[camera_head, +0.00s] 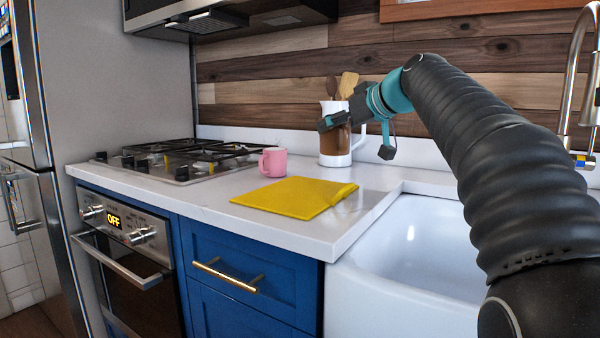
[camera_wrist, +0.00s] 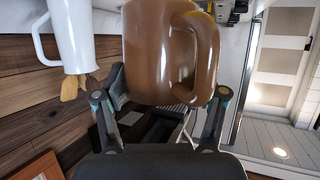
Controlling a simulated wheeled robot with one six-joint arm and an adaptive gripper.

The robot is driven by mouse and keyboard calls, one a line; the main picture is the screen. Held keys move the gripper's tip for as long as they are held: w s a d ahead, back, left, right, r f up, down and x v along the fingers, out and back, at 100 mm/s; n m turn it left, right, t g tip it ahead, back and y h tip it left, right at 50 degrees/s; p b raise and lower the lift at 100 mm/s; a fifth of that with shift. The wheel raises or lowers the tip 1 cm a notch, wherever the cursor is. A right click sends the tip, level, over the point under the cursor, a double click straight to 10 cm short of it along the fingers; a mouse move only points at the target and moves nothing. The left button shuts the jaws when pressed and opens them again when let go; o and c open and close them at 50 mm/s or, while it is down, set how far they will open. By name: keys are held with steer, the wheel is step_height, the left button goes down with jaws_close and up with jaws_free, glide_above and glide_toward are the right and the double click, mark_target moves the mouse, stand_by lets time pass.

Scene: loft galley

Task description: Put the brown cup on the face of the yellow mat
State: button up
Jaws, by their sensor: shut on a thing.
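The brown cup (camera_head: 336,141) is held up in the air above the back of the counter, in front of a white pitcher in the head view. My gripper (camera_head: 354,132) is shut on it. In the wrist view the glossy brown cup (camera_wrist: 148,52) sits between the fingers of my gripper (camera_wrist: 165,92), its handle toward the right. The yellow mat (camera_head: 292,198) lies flat and bare on the white counter, lower and to the left of the cup in the head view. The wrist view does not clearly show the mat.
A pink mug (camera_head: 273,161) stands just behind the mat, by the gas hob (camera_head: 180,158). The white pitcher (camera_head: 333,158) with wooden utensils stands behind the cup; it also shows in the wrist view (camera_wrist: 72,35). The sink (camera_head: 425,240) opens to the right of the mat.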

steer(key=shift+w+a+f+b, duration=0.15)
steer(key=shift+w+a+f, duration=0.2)
steer(key=shift+a+f, duration=1.05)
steer(key=shift+w+a+f+b, duration=0.1)
steer(key=shift+w+a+f, duration=0.3)
steer(key=shift+a+f, duration=1.05)
steer(key=shift+w+a+f+b, duration=0.15)
steer(key=shift+w+a+f, duration=0.2)
steer(key=shift+a+f, duration=1.05)
steer(key=shift+d+f, duration=0.3)
steer(key=shift+f, duration=0.1)
steer(key=o, duration=1.3)
steer(key=shift+r, duration=0.15)
steer(key=b+v, duration=0.1)
steer(key=v, duration=1.1)
